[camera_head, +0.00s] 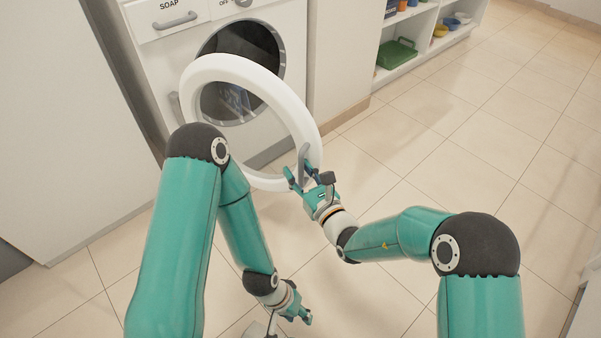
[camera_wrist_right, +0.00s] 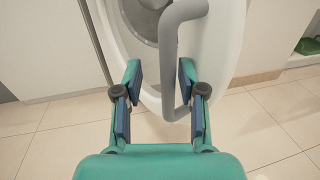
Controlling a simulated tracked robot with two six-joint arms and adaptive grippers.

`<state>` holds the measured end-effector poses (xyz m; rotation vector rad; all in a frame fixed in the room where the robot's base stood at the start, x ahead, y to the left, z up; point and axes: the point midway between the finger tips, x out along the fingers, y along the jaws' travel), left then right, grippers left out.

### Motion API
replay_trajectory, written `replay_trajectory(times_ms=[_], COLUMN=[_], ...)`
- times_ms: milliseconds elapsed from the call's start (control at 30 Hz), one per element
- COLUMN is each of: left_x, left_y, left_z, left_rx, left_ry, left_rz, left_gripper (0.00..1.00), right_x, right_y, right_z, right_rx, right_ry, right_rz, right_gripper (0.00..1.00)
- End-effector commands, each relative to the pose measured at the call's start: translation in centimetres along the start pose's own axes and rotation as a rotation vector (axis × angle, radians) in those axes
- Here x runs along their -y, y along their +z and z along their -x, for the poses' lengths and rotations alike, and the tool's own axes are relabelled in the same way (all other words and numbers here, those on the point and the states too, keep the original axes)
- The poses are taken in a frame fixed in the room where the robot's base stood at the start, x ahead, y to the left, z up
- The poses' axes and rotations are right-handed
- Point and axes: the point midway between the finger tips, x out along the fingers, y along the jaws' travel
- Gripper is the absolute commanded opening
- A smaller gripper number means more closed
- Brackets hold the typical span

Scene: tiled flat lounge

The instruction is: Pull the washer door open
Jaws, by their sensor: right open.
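The washer (camera_head: 159,58) is a white front-loader with a dark round opening. Its door (camera_head: 297,112) is a white ring with a clear middle, swung partly open away from the front. A grey handle (camera_head: 303,162) sits on the door's right edge. My right gripper (camera_head: 309,178) is open at the handle. In the right wrist view, the handle (camera_wrist_right: 168,55) appears between the spread fingers of the right gripper (camera_wrist_right: 160,73); I cannot tell whether they touch it. My left gripper (camera_head: 300,312) hangs low over the floor, away from the door; its jaws are unclear.
A white cabinet (camera_head: 60,120) stands left of the washer. A white shelf unit (camera_head: 400,62) at the upper right holds a green bin (camera_head: 397,54) and several small bowls. The tiled floor (camera_head: 440,150) in front and to the right is clear.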

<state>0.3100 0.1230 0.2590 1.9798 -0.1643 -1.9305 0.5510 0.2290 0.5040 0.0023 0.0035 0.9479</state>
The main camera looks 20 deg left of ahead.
Motion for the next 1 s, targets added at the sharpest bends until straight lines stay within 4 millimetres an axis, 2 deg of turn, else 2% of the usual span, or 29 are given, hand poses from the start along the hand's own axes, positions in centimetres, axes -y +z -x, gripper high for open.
replay_trajectory(times_ms=[167,267,700,833,1000], left_x=[0.0,0.0,0.0,0.0,0.0], left_y=[0.0,0.0,0.0,0.0,0.0], left_z=[0.1,0.1,0.0,0.0,0.0], left_rx=[0.0,0.0,0.0,0.0,0.0], left_ry=[0.0,0.0,0.0,0.0,0.0], left_rz=[0.0,0.0,0.0,0.0,0.0], left_gripper=[0.4,0.4,0.4,0.4,0.4], right_x=[0.0,0.0,0.2,0.2,0.1], right_y=[0.0,0.0,-0.2,-0.1,-0.1], right_z=[0.7,1.9,10.1,11.4,11.9], right_rx=[0.0,-0.002,-0.003,-0.001,0.0], right_ry=[0.001,0.001,-0.002,-0.001,-0.001], right_rz=[-0.001,-0.001,-0.003,-0.001,-0.001], right_gripper=[0.4,0.4,0.4,0.4,0.4])
